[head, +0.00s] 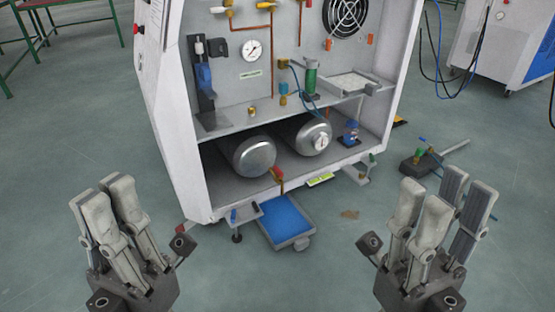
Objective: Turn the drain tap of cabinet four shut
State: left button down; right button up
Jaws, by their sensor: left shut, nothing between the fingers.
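The white cabinet (172,115) stands open ahead of me; I cannot read a number on it. A small tap with a red handle (277,173) and a brass-coloured body sits at the front edge of its lower shelf, in front of two grey metal cylinders (255,157). The handle's exact angle is too small to tell. A tray with a blue inside (287,217) lies on the floor below the tap. My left gripper (106,184) is shut and empty, in front and left of the cabinet. My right gripper (446,190) is open and empty, to the front right. Both are apart from the tap.
A small bracket (245,213) juts out left of the tray, and another (358,173) at the right. A yellow-green label (320,179) is on the lower edge.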

aim_at(279, 173)
jog(key=i+u, duration=0.15)
jog(key=u, duration=0.2)
jog(key=i+l+u, duration=0.1)
jog(key=u, duration=0.25)
jog(key=i+l+u, duration=0.1)
jog(key=u, duration=0.25)
jog(key=i+l+u, duration=0.1)
jog(key=l, duration=0.25)
jog(key=i+l, duration=0.2)
jog(key=l, duration=0.15)
jog(key=i+l+u, duration=0.15)
jog(key=l, duration=0.2)
jog(key=i+l+u, duration=0.1)
jog(key=l, duration=0.3)
jog(key=i+l, duration=0.2)
jog(key=l, duration=0.2)
jog(key=u, duration=0.05)
